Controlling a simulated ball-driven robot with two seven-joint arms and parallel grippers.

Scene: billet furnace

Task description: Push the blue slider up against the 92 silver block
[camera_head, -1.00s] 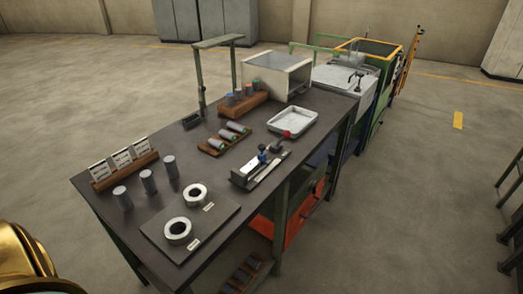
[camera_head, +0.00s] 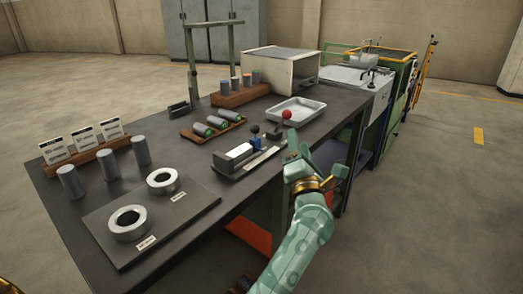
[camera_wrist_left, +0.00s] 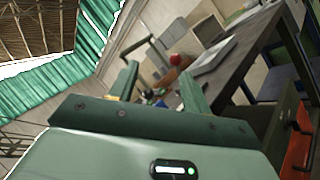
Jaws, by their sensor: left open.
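The blue slider (camera_head: 256,143), with a dark round knob on top, sits on a narrow metal fixture (camera_head: 262,160) at the table's near right edge. A silver block (camera_head: 234,157) lies on the fixture to its left; I cannot read a 92 on it. A small gap seems to show between them. My left gripper (camera_head: 294,148) is open and empty, to the right of the slider and apart from it. In the left wrist view its two fingers (camera_wrist_left: 158,75) stand apart, with small blurred table items beyond. My right gripper is not in view.
A red ball (camera_head: 286,114) shows at the near edge of the white tray (camera_head: 312,104). A wooden rack of cylinders (camera_head: 205,136) lies behind the fixture. A plate with two rings (camera_head: 105,238) is to the left. The dark table (camera_head: 205,180) is bare before the fixture.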

